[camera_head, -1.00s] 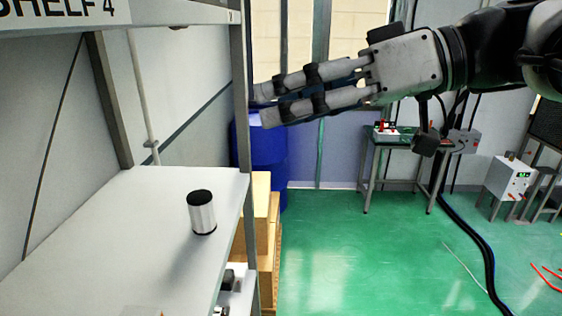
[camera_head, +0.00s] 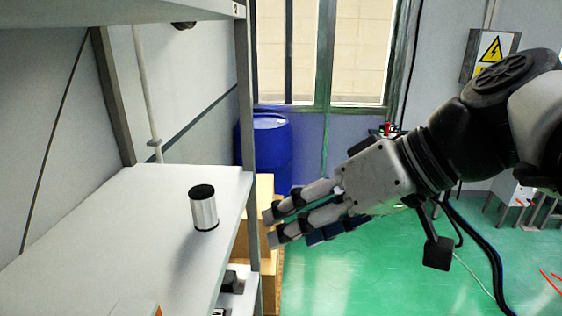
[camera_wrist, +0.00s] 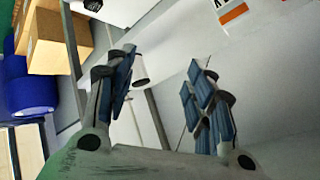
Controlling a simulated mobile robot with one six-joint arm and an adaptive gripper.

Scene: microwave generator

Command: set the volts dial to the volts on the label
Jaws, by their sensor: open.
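No volts dial and no readable volts label can be made out now. My gripper (camera_head: 272,227) is empty and pointed left, just beyond the shelf's upright post in the head view. In the wrist view the fingers of my gripper (camera_wrist: 162,72) are spread apart with a clear gap between them. A white cylinder with dark ends (camera_head: 204,208) stands upright on the shelf board (camera_head: 110,225), left of my gripper. It also shows between the fingers in the wrist view (camera_wrist: 139,70). A white object with an orange patch (camera_wrist: 235,14) is cut off at the top of the wrist view.
The shelf's metal post (camera_head: 247,130) stands close to my fingertips. Cardboard boxes (camera_head: 265,200) and a blue drum (camera_head: 270,150) are behind it. A white equipment box (camera_head: 514,196) at right is mostly hidden by my arm. The green floor (camera_head: 370,280) has free room.

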